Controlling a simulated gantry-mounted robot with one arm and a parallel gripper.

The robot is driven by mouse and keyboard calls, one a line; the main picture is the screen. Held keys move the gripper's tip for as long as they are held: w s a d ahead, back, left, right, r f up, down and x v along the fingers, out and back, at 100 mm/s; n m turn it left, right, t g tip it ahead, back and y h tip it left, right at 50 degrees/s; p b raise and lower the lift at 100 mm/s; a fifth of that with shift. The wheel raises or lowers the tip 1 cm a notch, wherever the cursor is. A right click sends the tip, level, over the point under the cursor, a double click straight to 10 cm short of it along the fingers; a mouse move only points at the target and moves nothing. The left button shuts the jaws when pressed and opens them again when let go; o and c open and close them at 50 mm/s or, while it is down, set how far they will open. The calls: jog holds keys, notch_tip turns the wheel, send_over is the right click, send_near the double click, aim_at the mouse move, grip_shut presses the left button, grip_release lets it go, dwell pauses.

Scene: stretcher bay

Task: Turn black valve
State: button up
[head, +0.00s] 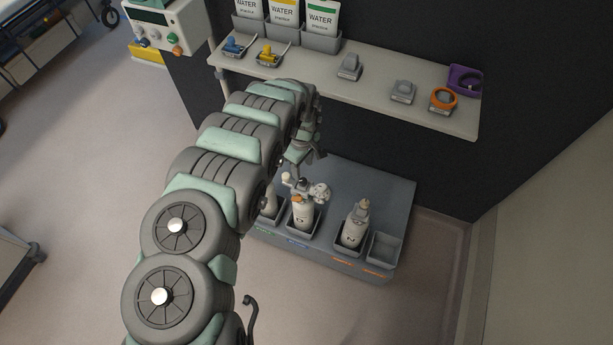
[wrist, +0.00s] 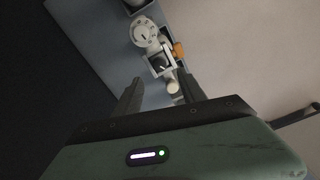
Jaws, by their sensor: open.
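A cream bottle (head: 303,217) stands upright in a grey holder on the low grey stand, with a fitting on top. The fitting carries a pale round dial or wheel (head: 320,192) and an orange part (head: 297,198). In the wrist view, the dial (wrist: 145,32) and orange part (wrist: 178,50) sit beyond my fingers. A small dark part (wrist: 158,66) in a pale square frame lies between them and my fingertips; it may be the black valve, but it is too small to be sure. My gripper (head: 306,156) is open and empty above and behind the fitting; its fingers (wrist: 160,78) point towards it.
Another bottle (head: 355,225) and an empty holder (head: 385,248) stand to the right on the low stand (head: 395,190). A shelf (head: 300,72) above holds valve-like pieces, an orange ring (head: 444,98), a purple piece (head: 464,80) and water packs (head: 321,18). My arm partly hides a bottle at left.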

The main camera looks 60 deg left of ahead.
aim_at(303, 181)
jog(key=shift+f+b, duration=0.7)
jog(key=shift+f, duration=3.4)
jog(key=shift+c, duration=0.3)
grip_shut()
